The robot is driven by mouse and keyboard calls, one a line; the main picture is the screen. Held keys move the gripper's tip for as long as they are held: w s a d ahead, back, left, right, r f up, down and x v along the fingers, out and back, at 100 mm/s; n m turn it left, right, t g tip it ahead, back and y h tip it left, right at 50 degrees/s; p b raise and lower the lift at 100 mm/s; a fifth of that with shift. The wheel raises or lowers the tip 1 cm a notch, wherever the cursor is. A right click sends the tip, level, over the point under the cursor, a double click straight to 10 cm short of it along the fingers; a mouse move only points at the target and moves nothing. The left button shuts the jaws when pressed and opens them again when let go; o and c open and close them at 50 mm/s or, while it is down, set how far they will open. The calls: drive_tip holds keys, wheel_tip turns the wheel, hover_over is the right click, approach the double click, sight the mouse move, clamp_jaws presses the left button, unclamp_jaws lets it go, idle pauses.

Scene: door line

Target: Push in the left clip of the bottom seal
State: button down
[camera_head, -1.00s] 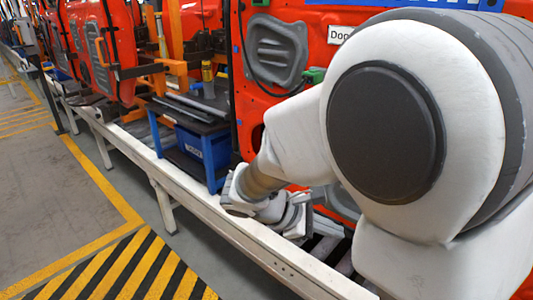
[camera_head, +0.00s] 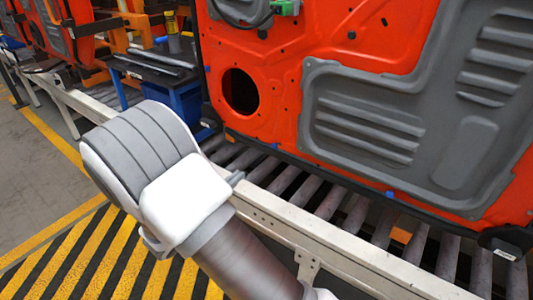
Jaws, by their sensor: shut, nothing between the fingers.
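The orange door (camera_head: 285,105) stands upright above the conveyor. A thin dark strip, which looks like the bottom seal (camera_head: 310,168), runs along its lower edge. A second blue clip (camera_head: 390,194) sits farther right along the same edge. How far either clip is pressed in is too small to tell. My grey and white arm is in front at the lower left, below and left of the door. My gripper cannot be made out.
The roller conveyor (camera_head: 335,198) with its pale front rail (camera_head: 330,243) runs under the door. A dark cart with a blue bin (camera_head: 187,103) stands behind, left of the door. Yellow-black striped floor (camera_head: 75,255) lies at the lower left.

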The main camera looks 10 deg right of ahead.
sight(273, 146)
drive_tip(key=shift+w+d, duration=0.1)
drive_tip(key=b+x, duration=0.1)
drive_tip(key=x, duration=1.2)
drive_tip(key=shift+d, duration=0.1)
drive_tip(key=shift+w+d, duration=0.2)
drive_tip(key=shift+w, duration=0.1)
